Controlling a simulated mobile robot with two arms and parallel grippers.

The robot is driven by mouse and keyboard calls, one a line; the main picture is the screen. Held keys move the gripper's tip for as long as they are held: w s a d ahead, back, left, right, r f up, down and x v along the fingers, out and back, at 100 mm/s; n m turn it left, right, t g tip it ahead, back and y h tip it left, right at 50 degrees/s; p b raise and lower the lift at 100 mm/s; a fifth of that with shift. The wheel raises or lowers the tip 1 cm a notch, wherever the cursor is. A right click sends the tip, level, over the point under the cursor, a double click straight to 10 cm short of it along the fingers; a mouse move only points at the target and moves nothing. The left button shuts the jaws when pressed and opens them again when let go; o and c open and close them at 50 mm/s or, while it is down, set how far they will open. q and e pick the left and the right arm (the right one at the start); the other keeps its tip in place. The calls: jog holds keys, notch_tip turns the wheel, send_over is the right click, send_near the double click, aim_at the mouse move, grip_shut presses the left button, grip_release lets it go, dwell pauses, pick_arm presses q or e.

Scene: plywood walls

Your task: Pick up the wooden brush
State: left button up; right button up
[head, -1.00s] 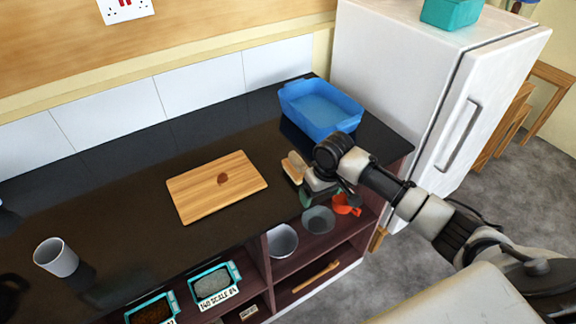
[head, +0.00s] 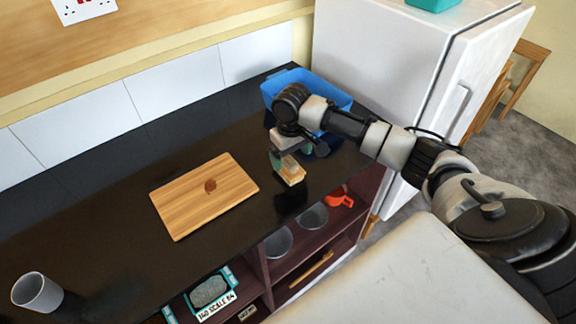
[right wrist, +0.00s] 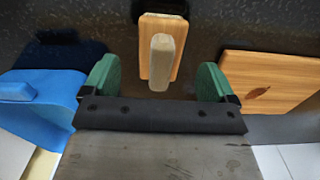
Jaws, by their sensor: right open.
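The wooden brush (head: 292,172) is near the front edge of the dark counter, right of the cutting board. In the right wrist view the brush (right wrist: 148,50) shows a flat wooden base with a paler raised grip on it. My right gripper (head: 291,155) is just behind and above the brush, with its green fingers apart. In the right wrist view the gripper (right wrist: 157,80) is open and empty, and the brush lies ahead, lined up with the gap between the fingers. I cannot tell whether the fingers overlap the brush in depth. My left gripper is not in view.
A wooden cutting board (head: 190,208) with a brown spot lies left of the brush. A blue tub (head: 335,95) stands behind my right arm, near the white fridge (head: 385,60). A grey cup (head: 38,293) stands far left. Open shelves with bowls (head: 312,217) are below the counter.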

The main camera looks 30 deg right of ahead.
aim_at(288, 157)
jog(key=f, duration=0.2)
jog(key=w+f+p, duration=0.1)
jog(key=f, duration=0.1)
jog(key=shift+a+f, duration=0.1)
jog(key=shift+f, duration=0.75)
jog(key=c, duration=1)
jog(key=shift+r, duration=0.1)
jog(key=shift+c, duration=0.2)
jog(key=shift+r, duration=0.5)
notch_tip(288, 157, up, 3)
jog(key=shift+w+f+b, duration=0.1)
jog(key=shift+f+b, duration=0.05)
jog(key=shift+b, duration=0.25)
jog(key=s+d+r+b, duration=0.1)
jog(key=s+d+r, duration=0.3)
jog(key=s+r, duration=0.3)
jog(key=s, duration=0.4)
jog(key=shift+b, duration=0.35)
jog(key=shift+r, duration=0.1)
